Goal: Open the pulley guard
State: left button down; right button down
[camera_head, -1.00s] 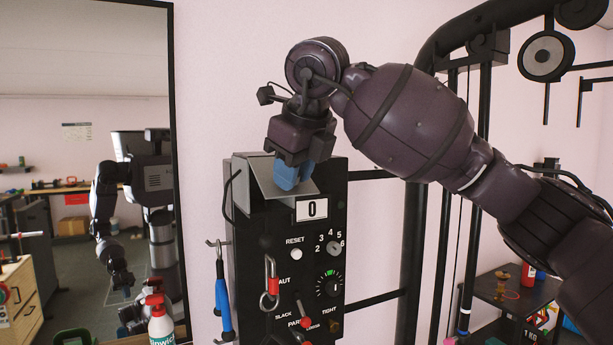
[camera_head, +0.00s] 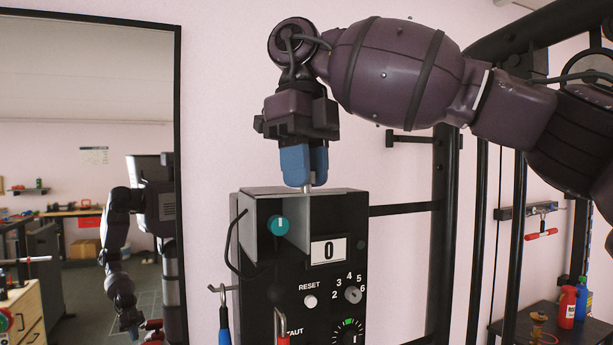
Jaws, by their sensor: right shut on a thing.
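The pulley guard (camera_head: 325,190) is a grey plate at the top of a black control box (camera_head: 345,219). It lies about level, and the recess below it is uncovered at the front. A teal round part with a white mark (camera_head: 280,225) shows inside the recess. My right gripper (camera_head: 306,184) points straight down from above, its blue fingers closed on a small pale tab or knob at the guard's front edge. The fingers hide most of this tab. My left gripper does not show directly.
A mirror (camera_head: 95,180) at the left reflects a robot. A black rack frame (camera_head: 446,240) stands at the right. Bottles (camera_head: 567,306) stand on a shelf at the lower right.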

jog(key=shift+w+r, duration=0.1)
jog(key=shift+r, duration=0.15)
dwell(0.4)
jog(key=c, duration=0.9)
grip_release()
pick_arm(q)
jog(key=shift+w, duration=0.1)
